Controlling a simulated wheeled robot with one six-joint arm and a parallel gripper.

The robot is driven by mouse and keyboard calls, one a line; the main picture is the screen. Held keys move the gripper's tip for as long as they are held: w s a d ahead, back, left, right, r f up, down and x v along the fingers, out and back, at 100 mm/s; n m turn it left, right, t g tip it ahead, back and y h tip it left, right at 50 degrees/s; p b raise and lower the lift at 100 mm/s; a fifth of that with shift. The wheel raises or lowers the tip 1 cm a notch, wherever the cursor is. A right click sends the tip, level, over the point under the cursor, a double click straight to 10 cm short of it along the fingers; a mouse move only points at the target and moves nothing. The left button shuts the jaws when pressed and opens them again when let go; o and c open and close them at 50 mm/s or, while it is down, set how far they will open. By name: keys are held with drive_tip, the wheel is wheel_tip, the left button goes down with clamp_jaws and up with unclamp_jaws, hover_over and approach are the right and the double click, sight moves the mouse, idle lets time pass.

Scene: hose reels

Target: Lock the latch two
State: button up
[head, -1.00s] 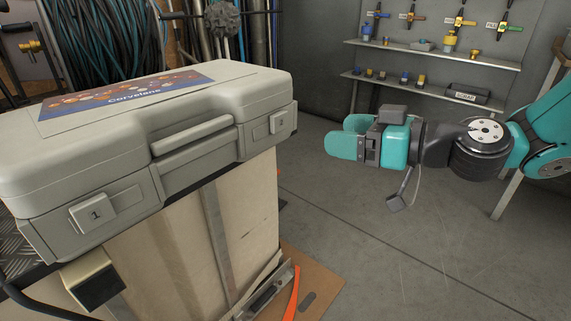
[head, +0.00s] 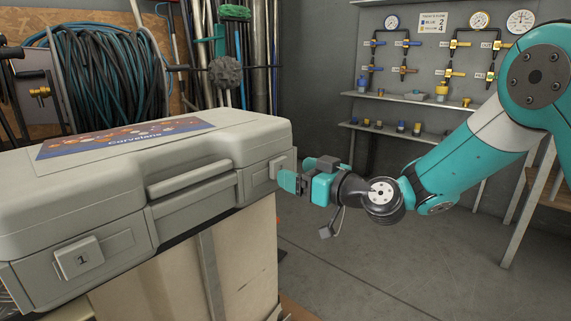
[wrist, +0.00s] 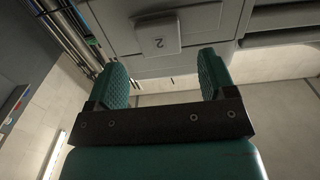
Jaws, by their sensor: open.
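A closed grey case (head: 190,215) lies on a pale block in the head view. Latch two (head: 277,167) is a square tab at the right end of its front. In the wrist view latch two (wrist: 158,36), marked with an upside-down 2, is ahead of the fingers, between their tips. My gripper (head: 284,182) is open and empty, its fingers close to the latch. In the wrist view both fingers of my gripper (wrist: 166,75) stand apart; I cannot tell whether they touch the case. Latch one (head: 80,259) is a similar tab at the left of the front.
The case handle (head: 193,180) is between the two latches. The pale block (head: 190,275) supports the case. A hose reel (head: 105,80) stands behind on the left. Shelves (head: 420,135) with fittings are on the back wall.

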sight(261, 171)
drive_tip(key=shift+x, duration=2.15)
drive_tip(key=c, duration=1.3)
drive_tip(key=shift+s+a, duration=0.7)
drive_tip(key=shift+s, duration=0.2)
drive_tip(key=shift+s+a, duration=0.65)
drive_tip(key=shift+s, duration=0.2)
drive_tip(key=o, duration=1.3)
